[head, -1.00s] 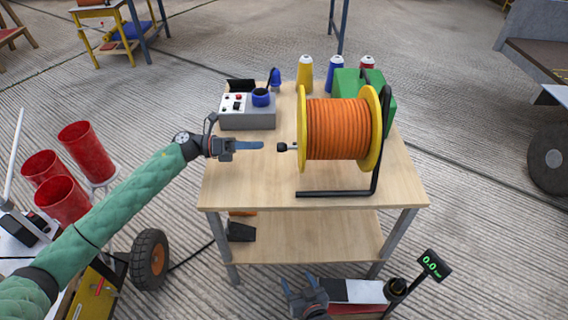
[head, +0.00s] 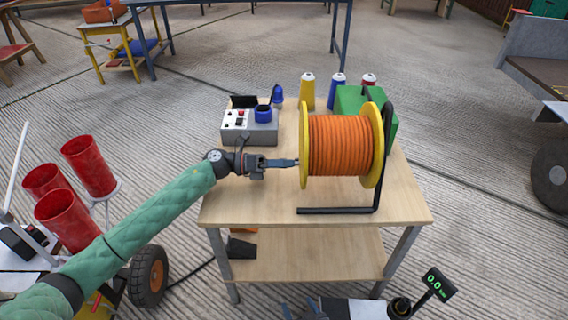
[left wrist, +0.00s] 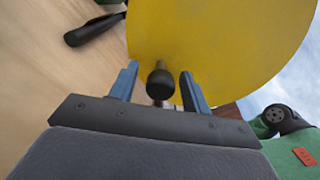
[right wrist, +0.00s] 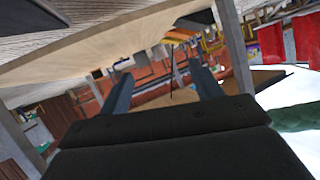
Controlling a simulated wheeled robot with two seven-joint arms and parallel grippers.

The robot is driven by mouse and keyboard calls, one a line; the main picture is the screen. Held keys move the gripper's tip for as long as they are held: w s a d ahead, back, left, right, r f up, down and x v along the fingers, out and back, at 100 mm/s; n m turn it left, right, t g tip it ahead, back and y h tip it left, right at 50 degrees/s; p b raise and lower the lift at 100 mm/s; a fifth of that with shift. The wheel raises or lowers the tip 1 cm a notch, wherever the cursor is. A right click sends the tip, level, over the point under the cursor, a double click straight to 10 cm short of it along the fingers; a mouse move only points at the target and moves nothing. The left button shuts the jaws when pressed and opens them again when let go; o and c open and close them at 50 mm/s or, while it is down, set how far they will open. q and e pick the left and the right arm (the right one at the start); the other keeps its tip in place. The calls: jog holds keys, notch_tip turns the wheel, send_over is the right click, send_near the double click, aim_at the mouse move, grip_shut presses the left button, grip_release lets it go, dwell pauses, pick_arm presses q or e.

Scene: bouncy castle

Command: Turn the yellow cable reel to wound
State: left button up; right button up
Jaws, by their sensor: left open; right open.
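The yellow cable reel (head: 304,145) stands on the wooden table in a black frame (head: 340,210), with orange cable (head: 340,145) wound between its two yellow flanges. Its near-left flange fills the top of the left wrist view (left wrist: 215,40). A black crank knob (left wrist: 160,82) sits between the open blue fingers of my left gripper (left wrist: 160,88), apart from both fingers. In the head view my left gripper (head: 285,163) points right at the flange and hides the knob. My right gripper (head: 303,312) is low at the bottom edge; its fingers are open and empty in the right wrist view (right wrist: 162,85).
A grey control box (head: 250,125) stands behind my left gripper. A green box (head: 360,105) is behind the reel, with yellow (head: 308,92) and blue (head: 337,92) bottles at the back. The table front (head: 250,205) is clear. Red cups (head: 70,215) stand at left.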

pick_arm(q)
grip_shut()
